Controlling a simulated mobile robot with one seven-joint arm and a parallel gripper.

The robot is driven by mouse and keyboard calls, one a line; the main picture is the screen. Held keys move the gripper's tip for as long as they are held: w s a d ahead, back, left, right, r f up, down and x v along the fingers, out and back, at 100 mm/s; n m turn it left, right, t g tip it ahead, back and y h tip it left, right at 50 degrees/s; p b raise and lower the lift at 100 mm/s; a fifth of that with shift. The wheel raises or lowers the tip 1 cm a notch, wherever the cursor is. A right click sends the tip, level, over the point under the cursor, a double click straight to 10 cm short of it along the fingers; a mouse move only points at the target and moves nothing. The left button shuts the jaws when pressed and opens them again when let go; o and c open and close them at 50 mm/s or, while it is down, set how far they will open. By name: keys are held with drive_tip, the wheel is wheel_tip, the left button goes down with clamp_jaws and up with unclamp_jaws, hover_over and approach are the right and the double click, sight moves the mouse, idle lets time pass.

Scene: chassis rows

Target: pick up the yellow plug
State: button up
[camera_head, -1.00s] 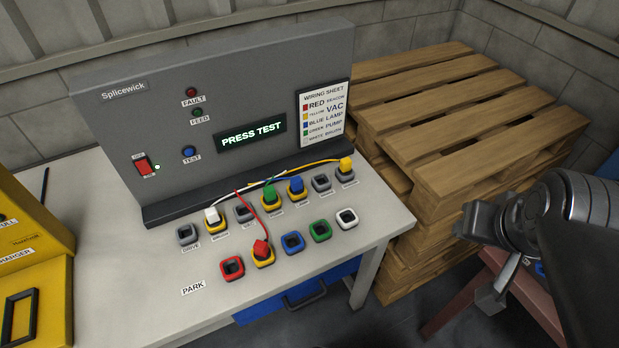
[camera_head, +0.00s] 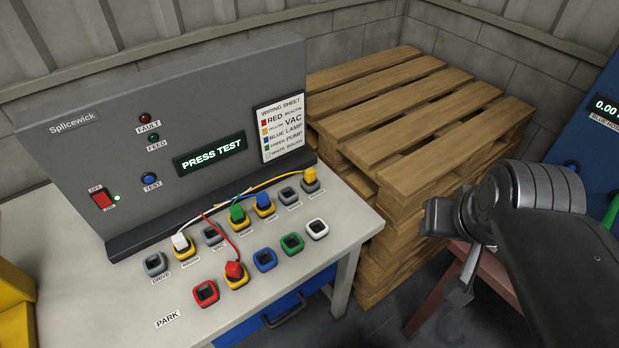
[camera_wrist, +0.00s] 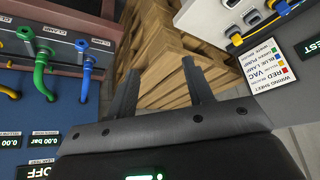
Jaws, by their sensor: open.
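The yellow plug (camera_head: 310,175) sits in the rightmost socket of the back row on the bench, with a yellow cable running left from it. It also shows in the wrist view (camera_wrist: 236,39), near the top right. My gripper (camera_wrist: 160,72) is open and empty, its two fingers apart over the view of the pallets and floor. In the head view my gripper (camera_head: 432,218) is at the right, well apart from the plug; its fingers are hard to make out there.
A blue plug (camera_head: 263,201), green plug (camera_head: 237,214), white plug (camera_head: 180,242) and red plug (camera_head: 234,269) sit in other sockets. The grey panel (camera_head: 75,165) rises behind them. Wooden pallets (camera_head: 430,110) stand right of the bench. A blue cabinet (camera_head: 585,130) with hoses stands further right.

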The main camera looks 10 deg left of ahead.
drive_tip(key=n+g, duration=0.6)
drive_tip(key=n, duration=2.1)
hover_over(310, 171)
wheel_tip(310, 171, down, 15)
drive_tip(key=f, duration=0.5)
drive_tip(key=shift+w+a, duration=0.3)
drive_tip(key=shift+a, duration=0.05)
drive_tip(key=shift+s+d+f, duration=0.15)
drive_tip(key=shift+d+f, duration=0.05)
drive_tip(key=shift+f, duration=1.1)
drive_tip(key=shift+s+d+f, duration=0.1)
drive_tip(key=shift+d+f, duration=0.05)
drive_tip(key=shift+f, duration=1.15)
drive_tip(key=shift+c, duration=0.4)
